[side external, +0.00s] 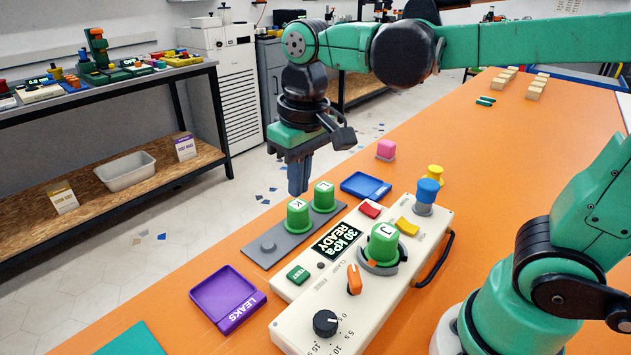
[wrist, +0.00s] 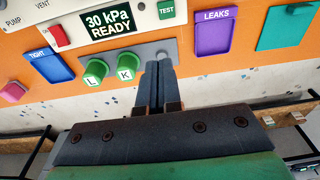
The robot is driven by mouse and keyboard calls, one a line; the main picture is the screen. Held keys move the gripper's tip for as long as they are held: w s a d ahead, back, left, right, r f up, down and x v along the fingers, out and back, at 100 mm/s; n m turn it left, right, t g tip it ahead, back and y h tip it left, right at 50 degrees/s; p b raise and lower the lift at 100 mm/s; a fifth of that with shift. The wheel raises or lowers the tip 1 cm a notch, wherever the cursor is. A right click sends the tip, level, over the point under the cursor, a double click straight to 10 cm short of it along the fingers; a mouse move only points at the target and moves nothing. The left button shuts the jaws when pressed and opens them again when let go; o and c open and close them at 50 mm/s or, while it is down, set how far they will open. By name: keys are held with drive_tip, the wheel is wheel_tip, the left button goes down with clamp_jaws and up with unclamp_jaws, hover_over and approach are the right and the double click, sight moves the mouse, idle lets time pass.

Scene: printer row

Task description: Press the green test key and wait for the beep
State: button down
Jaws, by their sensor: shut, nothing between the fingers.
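The green TEST key (side external: 298,275) sits on the cream tester (side external: 290,323), left of its display (side external: 336,241), which reads "30 kPa READY". The key also shows at the top of the wrist view (wrist: 166,10). My gripper (side external: 298,191) is shut and empty, raised behind the green caps K (side external: 298,213) and L (side external: 324,196). In the wrist view, the closed fingertips (wrist: 160,66) point toward the tester, right of cap K, and are apart from the key. A green cap J (side external: 383,245) sits in the round holder on the tester.
Caps K and L stand on a grey plate (side external: 255,256) with a bare peg. A purple LEAKS tray (side external: 228,298) and blue TIGHT tray (side external: 366,186) lie nearby. The tester carries an orange clamp switch (side external: 354,280) and black dial (side external: 325,323). A pink block (side external: 386,150) stands behind.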

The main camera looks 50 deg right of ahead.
sight(295, 269)
drive_tip(key=shift+w+a+r+g, duration=0.25)
drive_tip(key=shift+a+g, duration=0.2)
drive_tip(key=shift+g, duration=0.15)
drive_tip(key=shift+f, duration=0.1)
wheel_tip(295, 269, down, 14)
idle(0.5)
drive_tip(key=shift+f, duration=0.85)
drive_tip(key=shift+r, duration=4.4)
